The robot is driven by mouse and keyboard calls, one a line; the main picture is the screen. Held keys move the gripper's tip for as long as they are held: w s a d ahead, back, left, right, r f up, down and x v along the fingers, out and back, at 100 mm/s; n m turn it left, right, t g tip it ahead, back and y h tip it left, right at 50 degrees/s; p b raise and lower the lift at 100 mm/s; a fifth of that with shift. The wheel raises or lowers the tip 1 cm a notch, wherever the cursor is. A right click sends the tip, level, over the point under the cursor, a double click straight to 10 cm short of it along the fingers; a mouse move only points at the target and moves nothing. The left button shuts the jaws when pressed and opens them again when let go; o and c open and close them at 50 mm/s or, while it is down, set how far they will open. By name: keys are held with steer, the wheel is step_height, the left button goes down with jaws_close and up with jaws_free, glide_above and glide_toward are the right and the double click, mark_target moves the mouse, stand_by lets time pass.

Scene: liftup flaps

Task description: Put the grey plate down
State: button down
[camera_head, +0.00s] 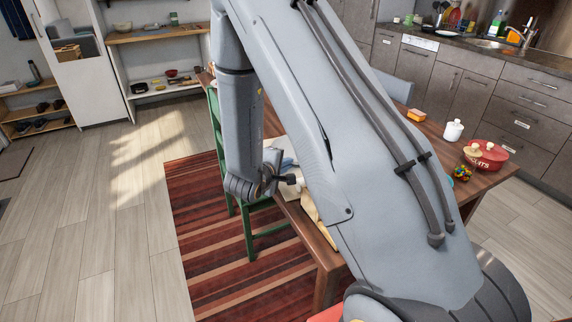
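My large grey arm crosses the middle of the picture and hides much of the wooden table (327,252). My gripper (293,180) is small and dark, at the table's left edge, and partly covered by my arm. I cannot tell whether its fingers are open or shut, or whether they hold anything. I cannot make out the grey plate clearly. A pale bluish-grey patch (287,150) shows just above the gripper, but its shape is too hidden to name.
A green chair (250,218) stands beside the table's left side, close to my gripper. A beige item (318,218) lies at the table edge. A red pot (486,155), white jar (453,130) and orange box (416,115) stand on the table's right part.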

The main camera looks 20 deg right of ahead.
steer(key=c, duration=2.2)
jaws_free()
steer(key=s+a+r+m+g+y, duration=0.1)
steer(key=s+a+r+m+y, duration=0.15)
steer(key=s+a+y, duration=0.4)
steer(key=s+a+r+m+g+y, duration=0.1)
steer(key=s+a+r+m+y, duration=0.15)
steer(key=a, duration=0.75)
steer(key=s+d+r+m+g, duration=0.1)
steer(key=s+g, duration=0.1)
steer(key=s, duration=0.4)
steer(key=s+d+r+m+g, duration=0.1)
steer(key=s+d+r+g, duration=0.1)
steer(key=s, duration=0.4)
steer(key=s+d+r+m+g+y, duration=0.1)
steer(key=s+d+g, duration=0.1)
steer(key=s, duration=0.4)
steer(key=shift+r+g, duration=0.2)
steer(key=shift+g, duration=0.1)
